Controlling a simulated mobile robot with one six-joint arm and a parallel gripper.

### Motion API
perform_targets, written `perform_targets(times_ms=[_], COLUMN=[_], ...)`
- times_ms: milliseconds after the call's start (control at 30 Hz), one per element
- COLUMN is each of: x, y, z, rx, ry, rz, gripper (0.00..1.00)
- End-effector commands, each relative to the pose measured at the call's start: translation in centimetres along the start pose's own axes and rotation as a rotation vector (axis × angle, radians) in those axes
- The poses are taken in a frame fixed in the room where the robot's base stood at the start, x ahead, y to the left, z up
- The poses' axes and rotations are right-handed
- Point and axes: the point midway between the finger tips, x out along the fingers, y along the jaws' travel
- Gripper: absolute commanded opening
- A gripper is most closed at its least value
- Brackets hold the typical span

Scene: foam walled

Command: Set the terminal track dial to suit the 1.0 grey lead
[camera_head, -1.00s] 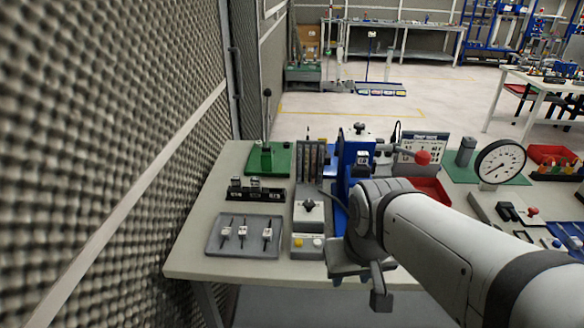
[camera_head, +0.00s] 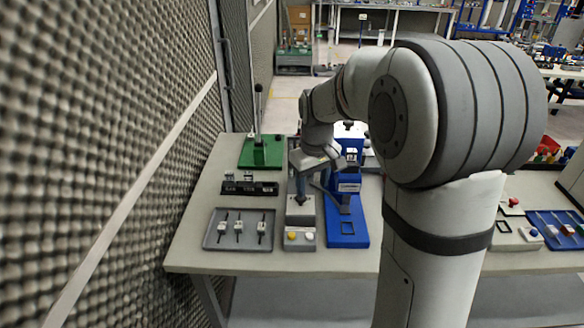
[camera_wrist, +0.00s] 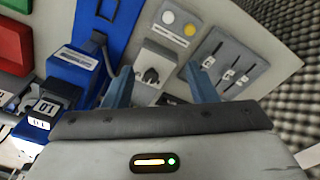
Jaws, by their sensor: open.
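A black knob (camera_head: 300,199) sits on a small grey box left of the blue press (camera_head: 346,232). A block marked "01" (camera_wrist: 44,106) shows beside the press in the wrist view; I cannot tell which of these is the terminal track dial. My gripper (camera_wrist: 160,84) is open and empty, with its blue fingers apart. In the head view it hangs just behind and above the knob. The grey tray (camera_head: 210,238) holds several white-tipped pieces; their sizes are unreadable and I cannot identify the grey lead.
A box with yellow and white buttons (camera_head: 300,239) is in front of the knob. A black labelled rack (camera_head: 250,189) and a green lever base (camera_head: 260,152) stand left. A foam wall (camera_head: 110,150) borders the table's left. My arm hides the middle right.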

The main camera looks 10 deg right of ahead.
Motion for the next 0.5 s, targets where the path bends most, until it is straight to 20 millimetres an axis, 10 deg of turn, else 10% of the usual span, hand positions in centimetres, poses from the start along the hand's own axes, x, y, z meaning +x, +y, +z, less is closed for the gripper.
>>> perform_targets(times_ms=[200,500], x=[3.2,6.2], y=[2.1,3.0], z=[-6.5,-9.4], rx=[-0.131,-0.209], ry=[-0.049,-0.073], rz=[-0.024,-0.039], gripper=[0.52,0.52])
